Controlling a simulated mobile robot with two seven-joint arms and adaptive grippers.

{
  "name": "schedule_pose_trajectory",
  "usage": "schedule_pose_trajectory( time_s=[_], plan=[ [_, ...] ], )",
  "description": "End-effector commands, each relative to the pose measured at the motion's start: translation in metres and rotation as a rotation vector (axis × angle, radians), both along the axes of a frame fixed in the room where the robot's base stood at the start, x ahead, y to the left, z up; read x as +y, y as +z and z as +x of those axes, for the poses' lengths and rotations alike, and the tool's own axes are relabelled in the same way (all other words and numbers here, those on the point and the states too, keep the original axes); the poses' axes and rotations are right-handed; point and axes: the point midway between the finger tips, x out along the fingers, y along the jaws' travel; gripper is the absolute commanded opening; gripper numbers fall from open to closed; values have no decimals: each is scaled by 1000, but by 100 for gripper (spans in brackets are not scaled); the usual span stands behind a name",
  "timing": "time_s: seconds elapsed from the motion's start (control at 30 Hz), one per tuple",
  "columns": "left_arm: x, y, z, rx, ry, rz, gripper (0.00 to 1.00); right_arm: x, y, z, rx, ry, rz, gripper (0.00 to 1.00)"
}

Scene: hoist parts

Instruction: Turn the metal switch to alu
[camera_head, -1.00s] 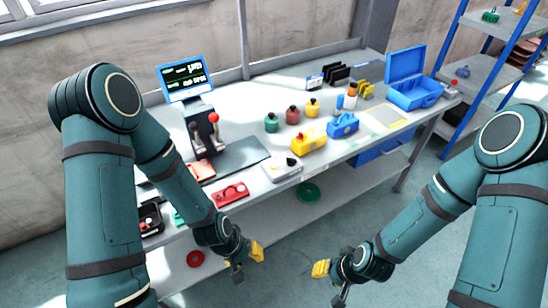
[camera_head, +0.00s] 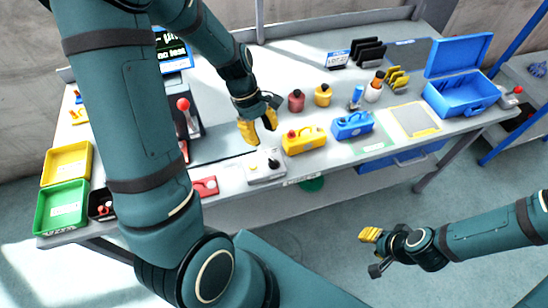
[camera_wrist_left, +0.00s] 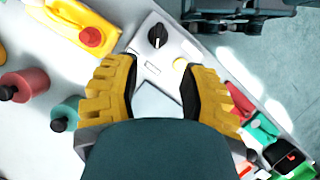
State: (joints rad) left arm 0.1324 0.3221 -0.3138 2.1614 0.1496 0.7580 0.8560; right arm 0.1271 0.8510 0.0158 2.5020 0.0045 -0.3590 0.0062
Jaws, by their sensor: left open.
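The metal switch is a pale grey box (camera_head: 256,171) at the front edge of the table, with a black round knob (camera_head: 273,163) and a small yellow spot on top. In the left wrist view the box (camera_wrist_left: 151,72) lies beyond and between the yellow fingers, and its knob (camera_wrist_left: 157,36) carries a white mark. Any lettering is too small to read. My left gripper (camera_head: 258,127) is open and empty, above and just behind the box, pointing down. My right gripper (camera_head: 369,253) is in front of the table, its fingers apart and empty.
A yellow box (camera_head: 304,143) with a red button stands right of the switch, and a red part (camera_head: 204,187) lies left of it. Red (camera_head: 296,101) and yellow (camera_head: 323,95) bottles stand behind. A red-knobbed lever (camera_head: 184,105) stands to the left.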

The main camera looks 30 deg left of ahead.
Motion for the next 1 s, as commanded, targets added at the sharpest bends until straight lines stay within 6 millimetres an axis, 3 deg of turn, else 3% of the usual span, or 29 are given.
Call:
schedule_pose_trajectory(
  time_s=[0.2, 0.5, 0.97, 1.0],
  plan=[
    [-18, -45, -4, 4, -4, 0, 42, 1, -14, -3, 8, 6, 2, 39],
    [-34, -85, -6, 1, -4, 1, 42, 1, -26, -7, 16, 13, 4, 39],
    [-38, -94, -7, -2, -4, 2, 42, 1, -27, -8, 19, 15, 4, 39],
    [-38, -94, -7, -2, -4, 2, 35, 1, -27, -8, 19, 15, 4, 39]
  ],
)
